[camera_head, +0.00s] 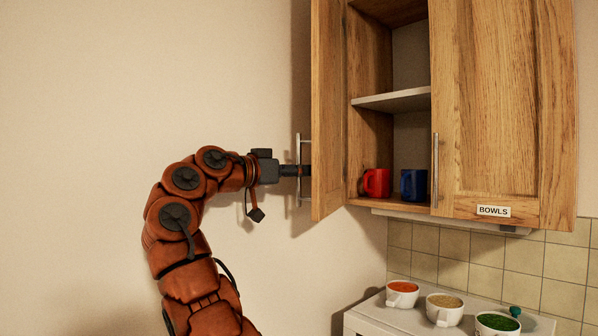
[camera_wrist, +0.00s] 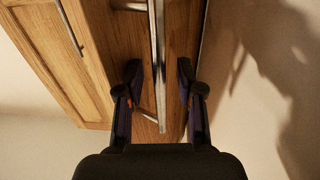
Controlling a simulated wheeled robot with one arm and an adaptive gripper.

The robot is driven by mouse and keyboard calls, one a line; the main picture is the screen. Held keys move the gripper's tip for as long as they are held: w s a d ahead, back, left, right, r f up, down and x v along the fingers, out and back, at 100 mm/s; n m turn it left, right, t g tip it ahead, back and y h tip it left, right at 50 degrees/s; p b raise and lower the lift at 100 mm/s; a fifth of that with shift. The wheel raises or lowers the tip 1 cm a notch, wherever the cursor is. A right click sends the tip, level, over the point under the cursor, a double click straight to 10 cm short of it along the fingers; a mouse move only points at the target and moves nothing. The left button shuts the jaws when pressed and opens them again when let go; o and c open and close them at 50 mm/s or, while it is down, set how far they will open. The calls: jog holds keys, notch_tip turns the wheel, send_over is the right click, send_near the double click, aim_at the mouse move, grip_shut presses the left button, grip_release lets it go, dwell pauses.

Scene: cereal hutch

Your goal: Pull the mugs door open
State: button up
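The mugs door (camera_head: 328,110) is the left wooden door of the wall cabinet, and it stands swung well open. Its metal bar handle (camera_head: 299,145) is on the door's outer face, toward the left wall. In the wrist view the handle (camera_wrist: 159,60) runs between the two fingers of my gripper (camera_wrist: 159,78). The fingers are apart, with a gap on each side of the bar, so my gripper is open around it. In the head view my gripper (camera_head: 298,171) is at the handle's lower half, and its fingertips are partly hidden.
A red mug (camera_head: 377,183) and a blue mug (camera_head: 413,185) stand on the cabinet's bottom shelf. The bowls door (camera_head: 500,100) on the right is shut. Below, several filled white bowls (camera_head: 403,299) stand on a white surface (camera_head: 375,318). The wall is close at the left.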

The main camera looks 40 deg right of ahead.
jog(key=shift+a, duration=0.1)
jog(key=a, duration=1.1)
jog(key=shift+s+a, duration=0.3)
jog(key=shift+a, duration=0.05)
dwell(0.6)
